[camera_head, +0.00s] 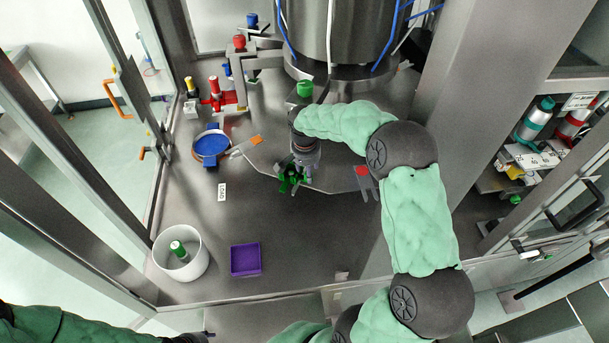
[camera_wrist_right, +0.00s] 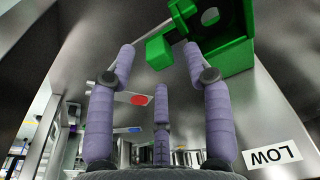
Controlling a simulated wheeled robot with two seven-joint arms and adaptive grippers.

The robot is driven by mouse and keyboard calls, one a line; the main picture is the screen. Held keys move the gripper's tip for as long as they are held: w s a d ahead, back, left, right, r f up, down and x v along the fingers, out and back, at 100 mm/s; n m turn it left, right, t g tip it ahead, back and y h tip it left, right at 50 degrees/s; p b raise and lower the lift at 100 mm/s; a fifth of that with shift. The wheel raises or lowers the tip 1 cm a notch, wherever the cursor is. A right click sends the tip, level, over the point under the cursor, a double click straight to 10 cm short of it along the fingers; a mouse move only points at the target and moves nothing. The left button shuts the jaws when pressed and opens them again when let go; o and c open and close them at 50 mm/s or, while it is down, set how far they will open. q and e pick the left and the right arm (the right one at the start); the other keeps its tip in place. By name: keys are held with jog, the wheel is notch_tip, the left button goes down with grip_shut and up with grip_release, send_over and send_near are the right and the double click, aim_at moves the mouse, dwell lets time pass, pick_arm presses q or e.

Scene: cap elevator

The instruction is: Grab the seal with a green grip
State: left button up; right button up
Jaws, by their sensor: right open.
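A bright green part (camera_head: 291,179) with block shapes and a round hole lies at my right gripper (camera_head: 296,172) in the head view. It also shows large at the top of the right wrist view (camera_wrist_right: 222,40). My right gripper's fingers (camera_wrist_right: 157,65) are spread, with the green part beyond their tips and nothing held between them. I cannot tell whether a fingertip touches it. A white and green cylinder (camera_head: 178,251) stands inside the white bucket. A green knob (camera_head: 304,88) sits near the steel column. My left gripper (camera_head: 190,338) is only partly visible at the bottom edge.
The white bucket (camera_head: 181,277) and purple tray (camera_head: 245,259) stand at the front left. A blue round dish (camera_head: 210,145), red fixture (camera_head: 215,95) and orange-ended tool (camera_head: 247,146) are farther back. A red-marked plate (camera_head: 364,178) lies right. The steel vessel (camera_head: 340,35) blocks the back.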

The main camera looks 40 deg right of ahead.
jog(key=shift+w+d+f, duration=0.1)
jog(key=shift+d+f, duration=0.05)
jog(key=shift+f, duration=1)
jog(key=c, duration=0.9)
jog(key=shift+o, duration=0.2)
jog(key=shift+r, duration=0.1)
jog(key=shift+r, duration=0.55)
jog(key=s+a+r, duration=0.2)
jog(key=s+r, duration=0.2)
jog(key=s+a+r, duration=0.3)
jog(key=r, duration=0.1)
jog(key=s+a+r+b, duration=0.1)
jog(key=s+a+r, duration=0.1)
jog(key=s+r, duration=0.1)
jog(key=shift+s+a+r, duration=0.2)
jog(key=shift+s, duration=0.25)
jog(key=shift+s+a+r, duration=0.15)
jog(key=shift+s+r, duration=0.05)
jog(key=shift+s, duration=0.2)
